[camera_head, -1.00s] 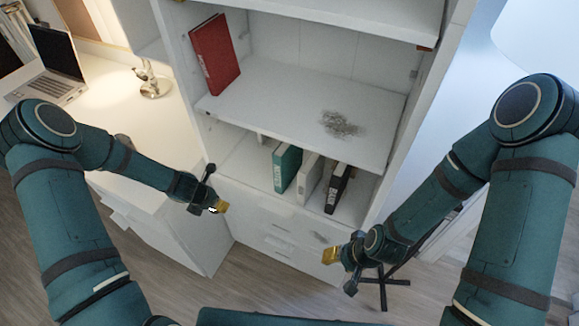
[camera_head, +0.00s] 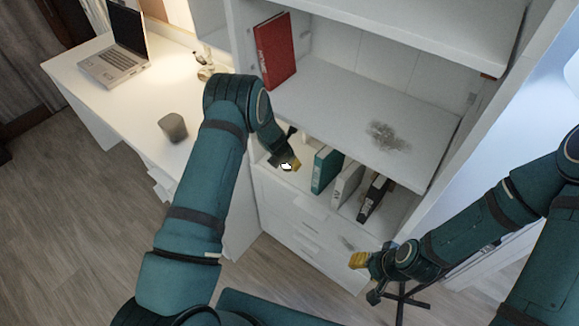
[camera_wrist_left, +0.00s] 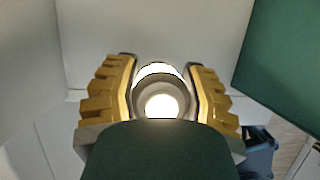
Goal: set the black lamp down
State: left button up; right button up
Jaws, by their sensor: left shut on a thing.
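My left gripper (camera_head: 290,164) is at the left end of the lower shelf opening, left of the teal binder (camera_head: 325,170). In the left wrist view its two yellow fingers (camera_wrist_left: 160,100) are shut on the lamp (camera_wrist_left: 161,82), which shows as a dark ring with a glowing white middle. In the head view only a small bright spot of the lamp (camera_head: 286,167) shows at the fingertips. Whether it touches the shelf board cannot be told. My right gripper (camera_head: 366,276) hangs in front of the drawers; its finger gap is unclear.
White and black binders (camera_head: 373,198) stand right of the teal one. A red binder (camera_head: 275,50) stands on the shelf above, whose board (camera_head: 340,100) overhangs the opening. The desk at left holds a laptop (camera_head: 115,50) and a grey cup (camera_head: 173,127).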

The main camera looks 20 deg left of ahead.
aim_at(289, 167)
pick_arm(q)
jog(key=shift+w+f+b, duration=0.15)
jog(key=shift+f+b, duration=0.25)
jog(key=shift+f, duration=1.35)
jog(key=shift+f, duration=0.15)
jog(key=o, duration=1.1)
jog(key=shift+o, duration=0.2)
